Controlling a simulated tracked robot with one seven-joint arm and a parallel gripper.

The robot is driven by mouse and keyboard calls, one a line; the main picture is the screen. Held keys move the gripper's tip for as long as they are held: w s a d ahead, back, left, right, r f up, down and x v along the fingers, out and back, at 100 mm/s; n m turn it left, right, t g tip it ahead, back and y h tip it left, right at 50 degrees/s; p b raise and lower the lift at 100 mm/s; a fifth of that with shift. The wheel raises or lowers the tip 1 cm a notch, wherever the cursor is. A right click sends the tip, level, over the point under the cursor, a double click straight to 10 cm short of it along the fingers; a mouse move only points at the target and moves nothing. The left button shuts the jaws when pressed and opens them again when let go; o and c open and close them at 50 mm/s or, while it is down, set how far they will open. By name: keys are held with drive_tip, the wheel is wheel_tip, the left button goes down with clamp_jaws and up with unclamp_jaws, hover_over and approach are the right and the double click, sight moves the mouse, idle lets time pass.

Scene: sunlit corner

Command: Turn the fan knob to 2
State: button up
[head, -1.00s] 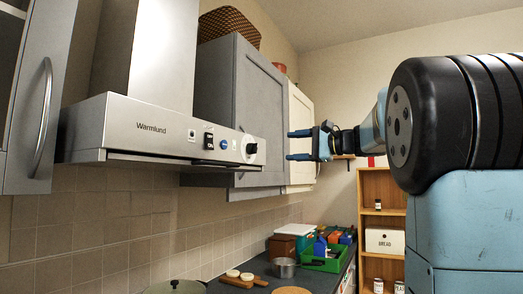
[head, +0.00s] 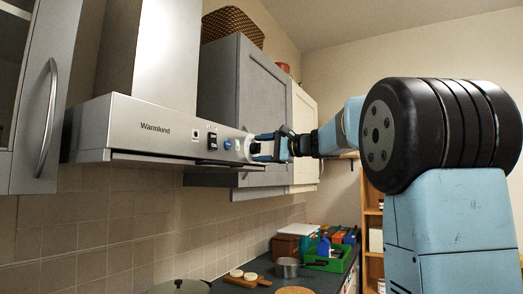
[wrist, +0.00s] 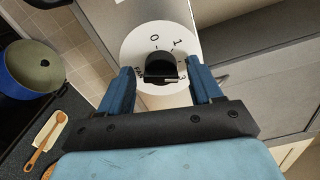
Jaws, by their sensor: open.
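The fan knob is a black knob (wrist: 160,64) on a round white dial (wrist: 137,45) in the wrist view. A 0 and a 1 show at the dial's top; marks lower down are small and partly covered. I cannot tell which mark the knob points to. My gripper (wrist: 161,82) is open, with one blue finger on each side of the knob; whether they touch it is unclear. In the head view my gripper (head: 262,148) is at the right end of the hood front (head: 155,128), largely hiding the knob.
A black switch (head: 212,141) and a blue button (head: 227,144) sit left of the knob. Grey cabinets (head: 265,110) stand behind and right of the hood.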

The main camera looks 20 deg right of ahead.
drive_tip(key=shift+c, duration=0.3)
drive_tip(key=c, duration=1)
drive_tip(key=shift+f+n, duration=0.15)
drive_tip(key=shift+n, duration=0.95)
drive_tip(key=o, duration=1.1)
drive_tip(key=shift+c, duration=0.2)
drive_tip(key=v, duration=1.3)
drive_tip(key=shift+s+d, duration=0.25)
drive_tip(key=shift+d, duration=0.05)
